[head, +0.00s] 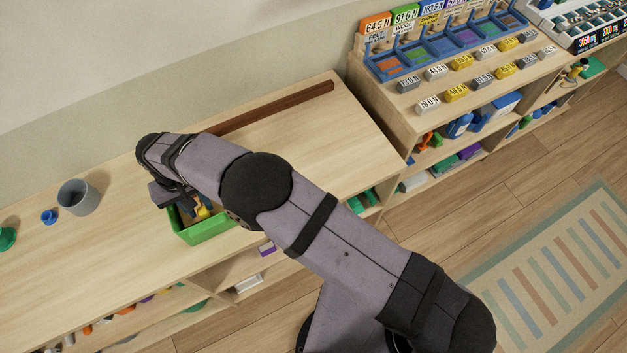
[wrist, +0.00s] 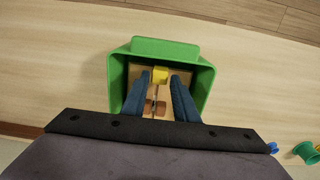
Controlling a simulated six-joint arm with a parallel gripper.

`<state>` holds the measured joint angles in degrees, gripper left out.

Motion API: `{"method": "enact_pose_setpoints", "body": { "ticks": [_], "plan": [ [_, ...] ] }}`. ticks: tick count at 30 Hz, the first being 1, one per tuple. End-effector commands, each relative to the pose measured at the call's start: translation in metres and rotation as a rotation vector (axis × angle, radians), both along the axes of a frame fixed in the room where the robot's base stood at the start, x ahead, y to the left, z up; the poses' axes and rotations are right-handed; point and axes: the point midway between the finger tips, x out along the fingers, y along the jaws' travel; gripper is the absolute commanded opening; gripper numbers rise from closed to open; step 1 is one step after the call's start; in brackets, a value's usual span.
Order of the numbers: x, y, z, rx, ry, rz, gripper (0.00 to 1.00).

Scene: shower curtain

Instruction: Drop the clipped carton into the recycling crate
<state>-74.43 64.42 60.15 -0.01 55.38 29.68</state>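The green crate (head: 208,231) stands on the wooden counter near its front edge. In the wrist view its rim (wrist: 165,47) frames my fingers. My gripper (wrist: 159,77) is over the crate, its two blue-grey fingers apart and pointing down into it. Between and below the fingers show a yellow block (wrist: 160,74) and small brown pieces (wrist: 155,107) on a tan surface. I cannot tell whether that surface is a carton or the crate floor. Gaps show between the yellow block and both fingers. In the head view my arm hides part of the crate.
A grey cup (head: 78,197), a small blue piece (head: 49,216) and a green piece (head: 7,238) are left on the counter. A dark brown bar (head: 275,108) lies along the back. A shelf unit (head: 395,95) with labelled blocks stands right. The counter between is clear.

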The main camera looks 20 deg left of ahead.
Motion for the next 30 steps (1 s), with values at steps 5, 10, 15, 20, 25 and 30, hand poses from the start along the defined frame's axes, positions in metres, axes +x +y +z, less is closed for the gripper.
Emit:
{"method": "enact_pose_setpoints", "body": {
  "ticks": [5,10,15,20,25,30],
  "plan": [
    [0.0,0.0,0.001,0.0,0.0,0.0,0.4],
    [0.0,0.0,0.001,0.0,0.0,0.0,0.4],
    [0.0,0.0,0.008,0.001,-0.001,0.0,0.4],
    [0.0,0.001,0.027,0.004,-0.001,0.0,0.4],
    [0.0,0.001,0.051,0.004,-0.001,0.0,0.4],
    [0.0,0.001,0.068,0.002,-0.001,0.0,0.4]
  ]
}}
